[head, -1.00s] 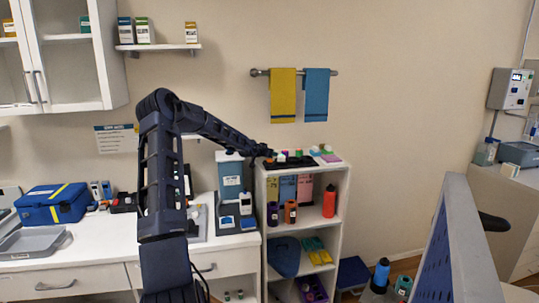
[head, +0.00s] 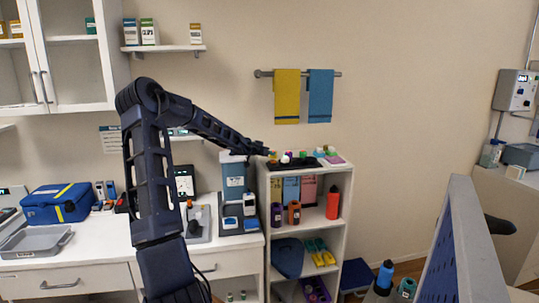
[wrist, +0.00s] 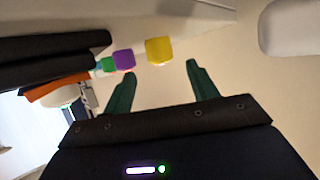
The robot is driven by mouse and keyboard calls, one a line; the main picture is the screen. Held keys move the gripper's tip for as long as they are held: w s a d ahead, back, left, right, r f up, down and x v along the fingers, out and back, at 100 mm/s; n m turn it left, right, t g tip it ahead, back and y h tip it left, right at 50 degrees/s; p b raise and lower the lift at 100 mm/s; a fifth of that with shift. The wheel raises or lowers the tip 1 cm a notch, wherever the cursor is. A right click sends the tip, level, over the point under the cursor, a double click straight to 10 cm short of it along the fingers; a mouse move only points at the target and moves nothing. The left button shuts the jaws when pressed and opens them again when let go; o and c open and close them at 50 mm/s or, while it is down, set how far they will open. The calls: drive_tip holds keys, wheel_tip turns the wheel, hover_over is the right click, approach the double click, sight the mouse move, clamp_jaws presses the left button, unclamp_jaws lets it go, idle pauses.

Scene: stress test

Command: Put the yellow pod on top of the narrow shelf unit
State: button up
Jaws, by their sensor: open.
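The narrow shelf unit (head: 347,195) is white and stands against the wall beside the counter. My gripper (wrist: 160,72) is open, with green fingers apart and nothing between their tips. The yellow pod (wrist: 159,50) is a small block just beyond the fingertips in the wrist view, lined up with the gap. In the head view my gripper (head: 266,150) is small and dark at the left end of the shelf top, and a small yellow spot shows beside it. I cannot tell exactly what the pod rests on.
A purple pod (wrist: 124,60) and a green pod (wrist: 108,64) lie close left of the yellow one in the wrist view. A pink item (head: 334,161) lies on the shelf top's right end. A blue panel (head: 452,240) stands at the right front.

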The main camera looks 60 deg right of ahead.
drive_tip(key=shift+v, duration=2.05)
drive_tip(key=w+a+r+n+t+y, duration=0.1)
drive_tip(key=w+a+n+t+y, duration=0.2)
drive_tip(key=a, duration=1.2)
drive_tip(key=w+a+r+n+t+y, duration=0.2)
drive_tip(key=w+a+y, duration=0.25)
drive_tip(key=a, duration=0.95)
drive_tip(key=w+a+r+n+t+y, duration=0.1)
drive_tip(key=w+a+n+t+y, duration=0.3)
drive_tip(key=a, duration=1.1)
drive_tip(key=s+a+r+n+g+y, duration=0.1)
drive_tip(key=s+a+n, duration=0.1)
drive_tip(key=a, duration=0.7)
drive_tip(key=s+a+r+n+g+y, duration=0.1)
drive_tip(key=s+a+r+g, duration=0.1)
drive_tip(key=a, duration=0.7)
drive_tip(key=s+a+n+g, duration=0.1)
drive_tip(key=s+a+n, duration=0.5)
drive_tip(key=s+a, duration=0.8)
drive_tip(key=shift+f, duration=0.4)
